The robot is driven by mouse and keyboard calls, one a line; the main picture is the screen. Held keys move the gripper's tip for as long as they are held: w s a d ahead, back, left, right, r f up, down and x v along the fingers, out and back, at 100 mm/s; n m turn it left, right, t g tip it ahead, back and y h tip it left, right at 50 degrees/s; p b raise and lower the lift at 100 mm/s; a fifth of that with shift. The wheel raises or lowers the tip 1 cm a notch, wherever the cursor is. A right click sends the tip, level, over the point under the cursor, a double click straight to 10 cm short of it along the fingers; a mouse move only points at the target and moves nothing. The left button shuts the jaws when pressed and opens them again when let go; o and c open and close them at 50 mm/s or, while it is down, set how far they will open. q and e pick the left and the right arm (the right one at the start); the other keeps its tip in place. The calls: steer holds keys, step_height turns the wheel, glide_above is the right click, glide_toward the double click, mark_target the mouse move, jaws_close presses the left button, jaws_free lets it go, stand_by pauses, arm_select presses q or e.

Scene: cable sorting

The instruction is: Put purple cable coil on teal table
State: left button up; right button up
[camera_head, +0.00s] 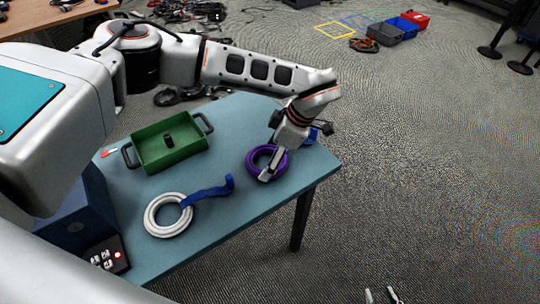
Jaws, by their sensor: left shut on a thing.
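The purple cable coil (254,160) is a thick ring at the right part of the teal table (262,204). My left gripper (269,169) reaches down over the coil from above and is shut on its right side. The wrist and fingers hide part of the ring. I cannot tell whether the coil touches the tabletop or hangs just above it. My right gripper (382,296) shows only its fingertips at the bottom edge, over the floor and away from the table. The tips are apart with nothing seen between them.
A green tray (154,160) with dark handles stands on the table's left. A blue object (312,134) is behind my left wrist.

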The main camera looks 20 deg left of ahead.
arm_select(q)
steer(key=o, duration=1.3)
steer(key=shift+f, duration=0.1)
steer(key=p+v, duration=0.1)
steer(key=v, duration=1.1)
steer(key=shift+s, duration=0.15)
